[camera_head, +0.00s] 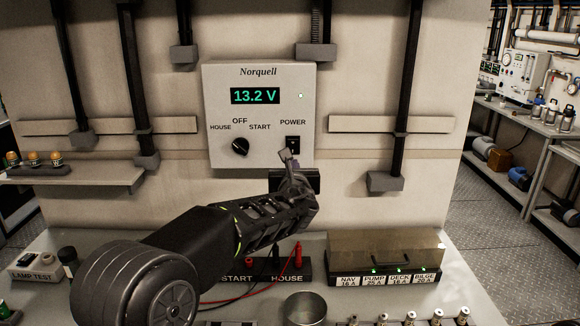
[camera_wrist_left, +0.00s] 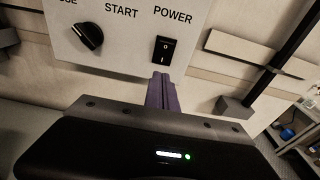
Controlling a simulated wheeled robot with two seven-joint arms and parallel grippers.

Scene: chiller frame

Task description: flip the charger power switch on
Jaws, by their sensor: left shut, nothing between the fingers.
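The charger (camera_head: 220,100) is a pale Norquell box on the wall, with a lit green display reading 13.2 V. Its black power switch (camera_head: 293,141) is a rocker under the word POWER. The switch also shows in the left wrist view (camera_wrist_left: 162,48), with white marks on it; which half is pressed in I cannot tell. My left gripper (camera_head: 287,155) is shut and empty, its tips just below the switch. In the left wrist view the closed fingers (camera_wrist_left: 161,80) point up at the switch's lower end; contact is unclear. My right gripper is not in view.
A black rotary knob (camera_head: 240,147) sits left of the switch. Below are START and HOUSE terminals with a red clamp (camera_head: 298,255), a lidded fuse box (camera_head: 385,250), a metal cup (camera_head: 306,308) and a LAMP TEST box (camera_head: 36,265). Wall rails (camera_head: 390,124) flank the charger.

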